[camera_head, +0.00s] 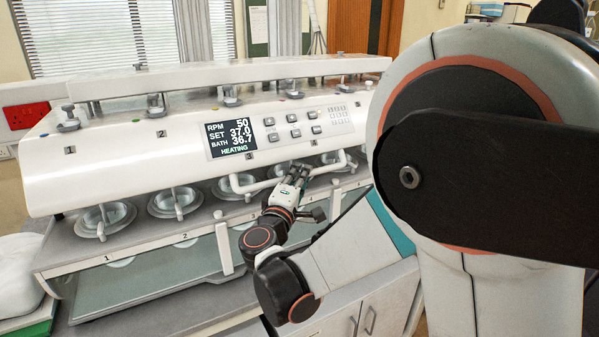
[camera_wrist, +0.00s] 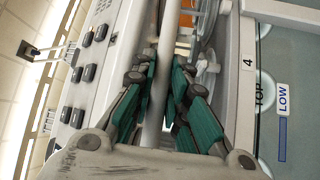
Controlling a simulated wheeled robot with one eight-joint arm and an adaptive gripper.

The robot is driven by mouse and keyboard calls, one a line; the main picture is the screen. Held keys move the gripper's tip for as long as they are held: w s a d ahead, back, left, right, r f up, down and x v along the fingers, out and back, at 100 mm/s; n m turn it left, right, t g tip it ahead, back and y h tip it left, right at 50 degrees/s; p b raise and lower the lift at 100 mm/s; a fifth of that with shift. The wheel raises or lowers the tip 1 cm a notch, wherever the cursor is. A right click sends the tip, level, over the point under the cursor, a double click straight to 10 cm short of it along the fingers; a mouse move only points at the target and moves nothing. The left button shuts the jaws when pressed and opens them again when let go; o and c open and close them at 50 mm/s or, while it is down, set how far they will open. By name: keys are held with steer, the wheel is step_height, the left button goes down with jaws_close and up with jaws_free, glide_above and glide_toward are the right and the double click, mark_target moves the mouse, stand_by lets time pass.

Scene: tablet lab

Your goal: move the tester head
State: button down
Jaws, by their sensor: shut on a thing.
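The tester head (camera_head: 120,155) is a long white housing. Its front has a display reading RPM 50, SET 37.0, BATH 36.7 and HEATING, and several grey keys. A white bar handle (camera_head: 243,186) runs along its lower front. My gripper (camera_head: 295,172) is at the middle of this bar, its fingers closed around it. In the wrist view the bar (camera_wrist: 158,110) runs between the teal-padded fingers of my gripper (camera_wrist: 163,72), beside the head's keypad side (camera_wrist: 95,65). The fingers hide part of the bar.
Below the head is a grey vessel plate (camera_head: 140,238) with several round vessels (camera_head: 105,217) and number labels. A glass-fronted bath (camera_head: 150,275) lies under it. White cabinets (camera_head: 350,318) stand below right. A red wall socket (camera_head: 27,115) is at left.

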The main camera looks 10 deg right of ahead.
step_height(320, 180, down, 4)
steer(key=shift+r+b, duration=0.2)
steer(key=shift+b, duration=0.6)
steer(key=c, duration=1.8)
jaws_free()
steer(key=shift+c, duration=0.2)
steer(key=v, duration=1.2)
steer(key=shift+c, duration=0.3)
